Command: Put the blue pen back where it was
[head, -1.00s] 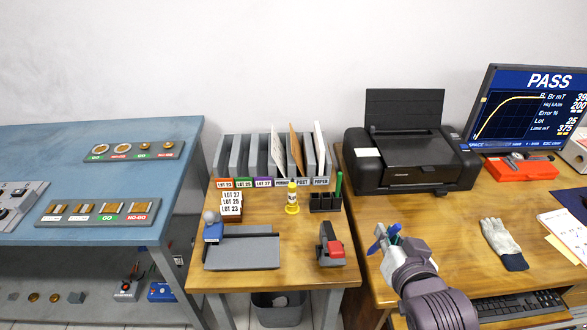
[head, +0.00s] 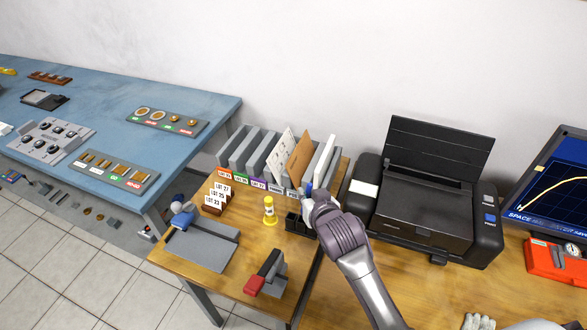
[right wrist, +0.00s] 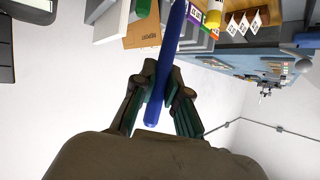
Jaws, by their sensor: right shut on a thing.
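The blue pen (right wrist: 170,62) is gripped between the fingers of my right gripper (right wrist: 161,75) in the right wrist view. In the head view, my right gripper (head: 312,203) is beside and over the black pen holder (head: 293,224), partly hiding it. Only a small bit of the pen shows there. I cannot tell whether the pen's end is inside the holder. My left gripper is not in view.
Paper sorters (head: 246,151) with folders stand behind the holder. A yellow bottle (head: 269,212) stands left of it, with lot cards (head: 214,198) farther left. A stapler-like red and grey tool (head: 267,275) lies in front. The printer (head: 425,200) is to the right.

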